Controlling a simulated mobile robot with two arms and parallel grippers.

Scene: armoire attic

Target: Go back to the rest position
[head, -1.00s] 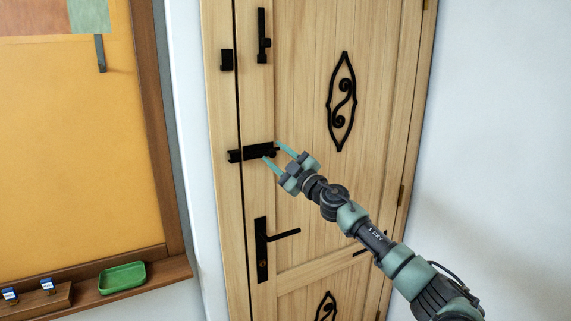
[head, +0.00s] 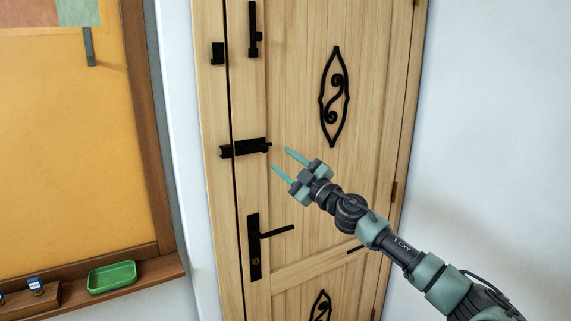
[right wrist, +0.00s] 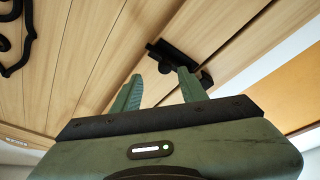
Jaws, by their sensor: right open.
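My right gripper (head: 281,163) is open and empty in front of the wooden door (head: 300,190). Its two teal fingers point up and left, just right of and apart from a black sliding bolt (head: 247,148). In the right wrist view the open fingers (right wrist: 160,92) point toward the bolt (right wrist: 178,58), with nothing between them. My left gripper is in neither view.
A black lever handle (head: 268,235) sits below the bolt, and another bolt (head: 255,30) above. Black scroll ornaments (head: 335,97) are on the door. A board with a ledge (head: 150,282) holding a green tray (head: 112,277) is at left. The right wall (head: 490,120) is bare.

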